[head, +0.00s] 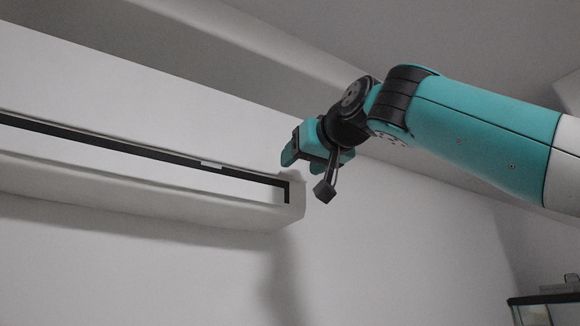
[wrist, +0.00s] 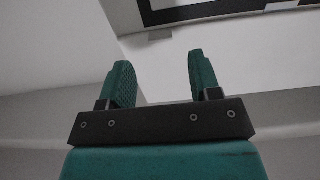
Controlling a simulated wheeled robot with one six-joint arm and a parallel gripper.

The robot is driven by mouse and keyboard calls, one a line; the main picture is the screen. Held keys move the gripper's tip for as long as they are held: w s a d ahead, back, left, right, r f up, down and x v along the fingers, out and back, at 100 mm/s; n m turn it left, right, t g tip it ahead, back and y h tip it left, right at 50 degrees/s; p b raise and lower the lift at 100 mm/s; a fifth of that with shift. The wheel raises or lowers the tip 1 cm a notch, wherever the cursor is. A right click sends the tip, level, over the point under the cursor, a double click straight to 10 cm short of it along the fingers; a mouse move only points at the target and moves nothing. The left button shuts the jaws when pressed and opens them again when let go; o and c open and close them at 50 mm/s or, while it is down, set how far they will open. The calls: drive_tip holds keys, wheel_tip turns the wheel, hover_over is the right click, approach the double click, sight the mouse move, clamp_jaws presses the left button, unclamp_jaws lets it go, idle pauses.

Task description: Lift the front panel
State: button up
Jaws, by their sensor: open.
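A long white wall unit (head: 150,200) hangs high on the wall at the left of the head view. A white front panel (head: 130,172) lies within its dark frame, with a small light tab (head: 212,164) on the upper dark strip. In the wrist view the panel (wrist: 207,8), dark frame and tab (wrist: 282,5) show at the top edge, partly cut off. My gripper (head: 303,178) is at the unit's right end in the head view. Its two teal fingers (wrist: 160,80) are apart with nothing between them. I cannot tell its exact distance from the unit.
A sloped ceiling beam (head: 230,70) runs above the unit. A dark-framed glass case (head: 545,308) stands at the lower right of the head view. The wall (head: 400,250) below my arm is bare.

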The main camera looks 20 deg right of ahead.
sight(287, 172)
drive_tip(key=p+x, duration=0.1)
drive_tip(key=x, duration=0.4)
drive_tip(key=shift+w+p, duration=0.1)
drive_tip(key=shift+p, duration=0.2)
clamp_jaws()
